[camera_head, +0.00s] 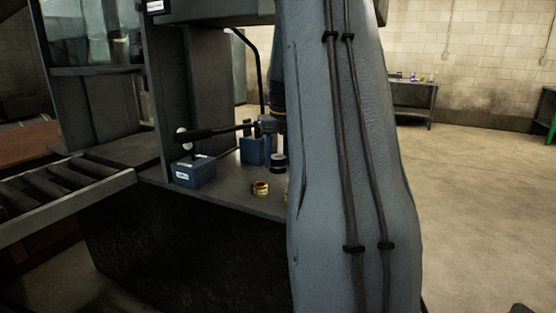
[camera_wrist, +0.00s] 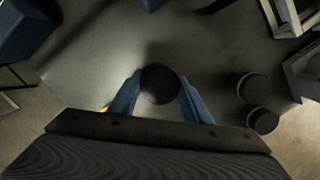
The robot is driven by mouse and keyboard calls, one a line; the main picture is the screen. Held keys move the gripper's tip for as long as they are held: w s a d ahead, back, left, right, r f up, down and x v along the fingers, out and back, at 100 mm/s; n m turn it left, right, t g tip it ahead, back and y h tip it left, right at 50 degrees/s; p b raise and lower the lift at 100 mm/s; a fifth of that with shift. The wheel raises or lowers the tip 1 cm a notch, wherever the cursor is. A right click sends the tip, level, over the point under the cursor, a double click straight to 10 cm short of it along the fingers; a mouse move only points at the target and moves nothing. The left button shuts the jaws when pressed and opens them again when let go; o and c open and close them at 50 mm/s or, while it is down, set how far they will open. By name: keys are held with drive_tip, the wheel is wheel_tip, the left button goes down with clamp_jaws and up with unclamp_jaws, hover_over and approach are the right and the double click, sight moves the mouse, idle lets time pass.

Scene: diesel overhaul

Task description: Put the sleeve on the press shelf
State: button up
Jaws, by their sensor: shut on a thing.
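In the wrist view my gripper (camera_wrist: 160,80) has its two blue fingers closed on a dark round piece, which looks like the sleeve (camera_wrist: 160,86). It is seen from above, over the grey surface of the press shelf (camera_wrist: 105,65). Its underside is hidden, so I cannot tell whether it touches the shelf. In the head view the press shelf (camera_head: 225,198) is partly covered by my arm, and my fingers are not clearly seen. A dark short cylinder (camera_head: 278,163) shows beside my arm there; I cannot tell whether it is the held piece.
A brass-coloured ring (camera_head: 261,188) sits near the shelf's front. Blue boxes (camera_head: 194,172) stand farther left and back, below a dark horizontal bar (camera_head: 213,132). Two dark cylinders (camera_wrist: 258,102) stand right in the wrist view. A roller track (camera_head: 75,188) adjoins at left. Open floor lies right.

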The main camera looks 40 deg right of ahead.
sight(279, 158)
drive_tip(key=shift+f, duration=0.75)
drive_tip(key=o, duration=1.3)
drive_tip(key=r, duration=0.5)
drive_tip(key=s+r, duration=0.1)
drive_tip(key=r, duration=0.2)
drive_tip(key=shift+a+r, duration=0.3)
